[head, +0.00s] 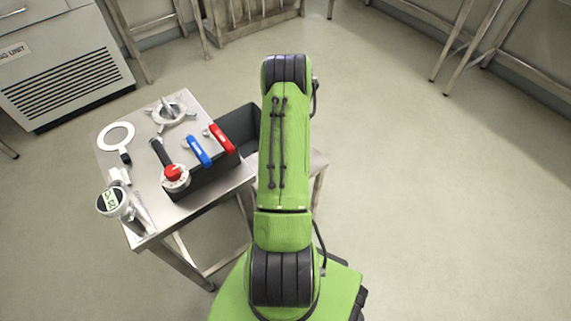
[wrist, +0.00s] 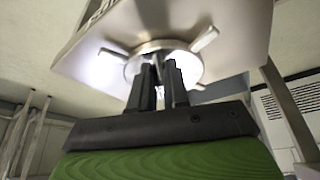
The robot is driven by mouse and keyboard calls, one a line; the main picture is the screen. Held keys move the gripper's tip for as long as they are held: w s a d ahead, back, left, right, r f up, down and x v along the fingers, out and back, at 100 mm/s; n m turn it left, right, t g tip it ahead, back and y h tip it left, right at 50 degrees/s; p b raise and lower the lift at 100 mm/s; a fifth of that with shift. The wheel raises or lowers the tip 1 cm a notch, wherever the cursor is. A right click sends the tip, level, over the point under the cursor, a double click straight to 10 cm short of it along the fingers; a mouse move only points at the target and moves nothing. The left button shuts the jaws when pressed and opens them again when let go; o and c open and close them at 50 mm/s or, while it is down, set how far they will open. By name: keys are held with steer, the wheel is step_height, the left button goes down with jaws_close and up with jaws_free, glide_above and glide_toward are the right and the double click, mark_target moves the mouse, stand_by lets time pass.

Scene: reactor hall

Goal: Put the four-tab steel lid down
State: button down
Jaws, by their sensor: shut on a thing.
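My gripper (wrist: 160,92) shows in the wrist view with its dark fingers close together, shut on the middle of the four-tab steel lid (wrist: 187,66). The lid is a round steel disc with short tabs sticking out from its rim, and the fingers hide part of it. In the head view my own arm hides the gripper and the lid. A steel ring-shaped fitting (head: 172,111) with projecting arms stands at the far end of the steel table (head: 218,190).
The table also holds a white ring tool (head: 117,136), a digital gauge (head: 112,203), a red-knobbed part (head: 174,174), and blue (head: 199,151) and red (head: 222,139) handles. A dark bin (head: 241,124) is beside them. The floor to the right is clear.

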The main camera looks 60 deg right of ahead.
steer(key=c, duration=1.1)
jaws_free()
steer(key=shift+f, duration=0.1)
steer(key=p+v, duration=0.3)
steer(key=v, duration=0.9)
steer(key=shift+p, duration=0.4)
